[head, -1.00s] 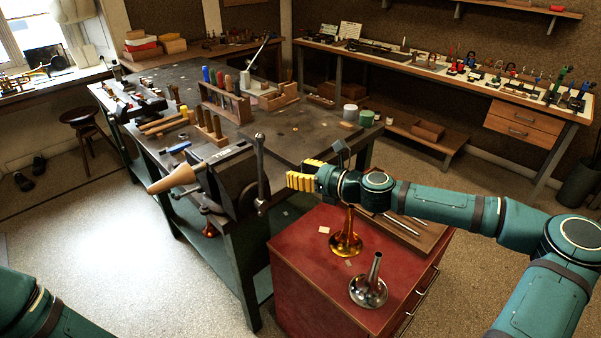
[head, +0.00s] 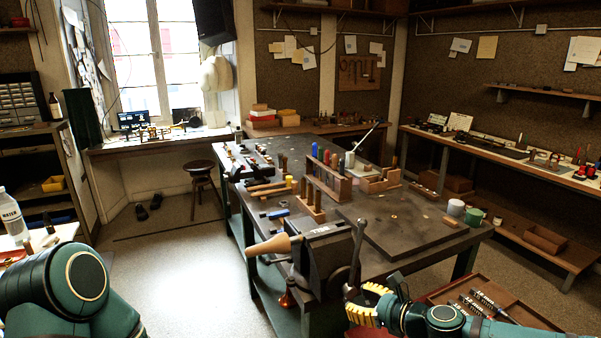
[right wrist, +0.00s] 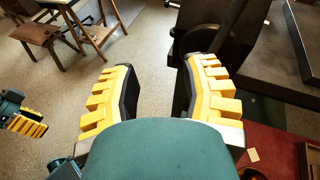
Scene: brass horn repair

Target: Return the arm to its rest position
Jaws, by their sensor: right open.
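My right gripper (head: 368,304) is at the lower right of the head view, in front of the bench vise and beside the red cabinet. In the right wrist view its two yellow-padded fingers (right wrist: 160,70) are spread apart with nothing between them, above the floor. My right arm comes in from the lower right edge. My left arm (head: 75,285) shows at the lower left of the head view, with its gripper out of that frame. The left gripper (right wrist: 27,123) shows small at the left edge of the right wrist view; its jaw opening is unclear.
The dark workbench (head: 400,235) carries a vise (head: 325,262) with a wooden cone, tool racks and cups. The red cabinet (head: 455,290) with a tool tray stands close to the right gripper. A stool (head: 200,175) and open floor (head: 190,265) lie left of the bench.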

